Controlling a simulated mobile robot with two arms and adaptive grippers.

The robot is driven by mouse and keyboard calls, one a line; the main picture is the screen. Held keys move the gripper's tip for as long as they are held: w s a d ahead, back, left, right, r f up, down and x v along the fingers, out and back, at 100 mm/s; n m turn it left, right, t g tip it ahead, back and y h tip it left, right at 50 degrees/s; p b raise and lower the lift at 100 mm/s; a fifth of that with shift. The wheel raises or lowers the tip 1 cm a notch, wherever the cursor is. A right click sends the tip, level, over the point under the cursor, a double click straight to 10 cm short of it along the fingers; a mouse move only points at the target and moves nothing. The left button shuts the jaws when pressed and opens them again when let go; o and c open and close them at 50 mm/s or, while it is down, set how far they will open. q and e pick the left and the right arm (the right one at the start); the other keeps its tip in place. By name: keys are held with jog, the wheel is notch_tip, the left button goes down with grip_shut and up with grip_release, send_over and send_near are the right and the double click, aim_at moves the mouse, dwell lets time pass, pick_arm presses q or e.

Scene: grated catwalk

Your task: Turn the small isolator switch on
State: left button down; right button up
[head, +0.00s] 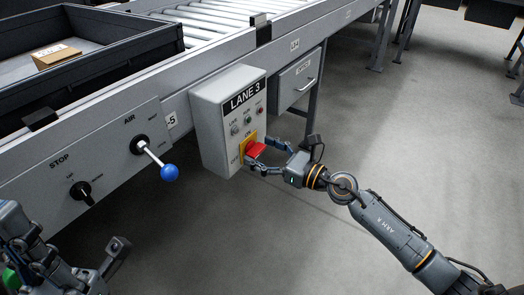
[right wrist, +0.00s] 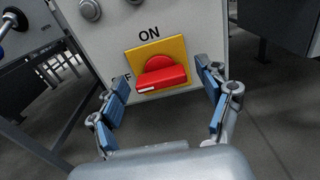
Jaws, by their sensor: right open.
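The small isolator switch is a red rotary handle (right wrist: 163,76) on a yellow plate (right wrist: 178,48) with ON above it. An OFF label at its left is partly hidden by a finger. The handle lies roughly sideways, its white-marked end to the left. In the head view the handle (head: 255,149) sits low on the grey LANE 3 box (head: 212,122). My right gripper (head: 264,158) is open at the switch. In the right wrist view its blue-padded fingers (right wrist: 162,88) stand either side of the handle with gaps. My left gripper (head: 75,262) is at the lower left, its jaws unclear.
Small buttons and lamps (head: 247,120) sit above the switch. A blue-knobbed AIR lever (head: 168,172) and a black STOP knob (head: 80,192) are on the panel at left. A dark crate (head: 130,45) stands on the conveyor. Open floor lies to the right.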

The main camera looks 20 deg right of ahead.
jog(key=c, duration=1.2)
jog(key=shift+o, duration=0.2)
